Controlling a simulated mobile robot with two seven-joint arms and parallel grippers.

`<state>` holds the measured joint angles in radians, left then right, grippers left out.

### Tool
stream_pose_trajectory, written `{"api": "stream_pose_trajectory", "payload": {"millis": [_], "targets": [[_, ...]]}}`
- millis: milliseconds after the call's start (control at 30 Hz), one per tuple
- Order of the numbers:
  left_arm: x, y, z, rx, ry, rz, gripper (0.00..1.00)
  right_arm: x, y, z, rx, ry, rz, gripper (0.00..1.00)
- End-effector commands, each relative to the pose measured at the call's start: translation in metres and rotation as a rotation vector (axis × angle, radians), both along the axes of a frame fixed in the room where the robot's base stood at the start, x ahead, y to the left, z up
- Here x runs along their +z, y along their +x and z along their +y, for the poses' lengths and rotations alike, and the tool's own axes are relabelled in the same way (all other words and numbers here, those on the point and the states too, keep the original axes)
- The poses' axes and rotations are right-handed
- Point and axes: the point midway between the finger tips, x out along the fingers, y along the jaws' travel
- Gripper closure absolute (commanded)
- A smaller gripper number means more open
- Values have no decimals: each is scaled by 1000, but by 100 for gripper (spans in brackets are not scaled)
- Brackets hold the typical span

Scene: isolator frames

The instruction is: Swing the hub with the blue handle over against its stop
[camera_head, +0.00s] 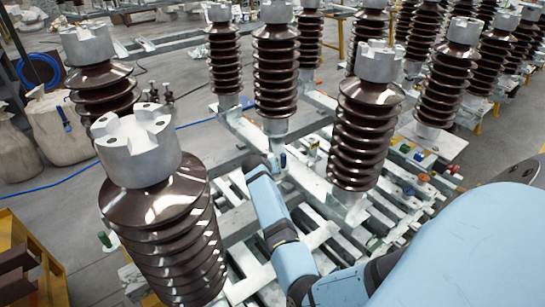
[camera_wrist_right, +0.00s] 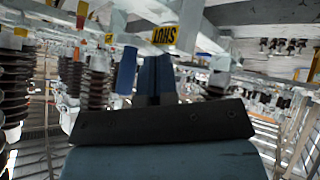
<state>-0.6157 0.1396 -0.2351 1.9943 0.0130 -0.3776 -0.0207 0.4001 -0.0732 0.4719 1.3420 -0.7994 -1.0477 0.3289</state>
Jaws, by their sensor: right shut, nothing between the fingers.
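The blue handle (camera_head: 283,160) is a small upright dark-blue grip on the grey metal frame, close to the end of my right arm in the head view. In the right wrist view a blue upright piece, which looks like the handle (camera_wrist_right: 127,71), stands just left of my right gripper (camera_wrist_right: 158,72). The gripper's dark fingers are together and empty. I cannot tell whether they touch the handle. In the head view my right gripper is mostly hidden at the arm's end. The hub and its stop cannot be made out clearly. My left gripper is not in view.
A yellow label reading SHUT (camera_wrist_right: 163,35) is above the fingers. Tall brown ribbed insulators (camera_head: 364,135) stand around my right arm, one large one (camera_head: 165,225) at front left. Green, red and blue small grips dot the frames at right. Bare floor (camera_head: 60,200) lies left.

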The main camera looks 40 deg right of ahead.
Motion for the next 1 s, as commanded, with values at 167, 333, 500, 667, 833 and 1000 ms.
{"api": "stream_pose_trajectory", "payload": {"millis": [167, 333, 500, 667, 833, 1000], "targets": [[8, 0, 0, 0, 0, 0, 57, 39, 30, 36, -126, 84, 149, 100], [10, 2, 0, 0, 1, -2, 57, 58, 39, 56, -183, 117, 232, 100], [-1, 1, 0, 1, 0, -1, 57, 51, 39, 53, -195, 122, 245, 100], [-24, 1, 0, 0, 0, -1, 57, 28, 40, 39, -194, 121, 244, 100], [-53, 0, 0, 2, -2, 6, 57, 3, 41, 20, -193, 122, 243, 100], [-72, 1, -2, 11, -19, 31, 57, -18, 41, 3, -193, 120, 242, 100]]}}
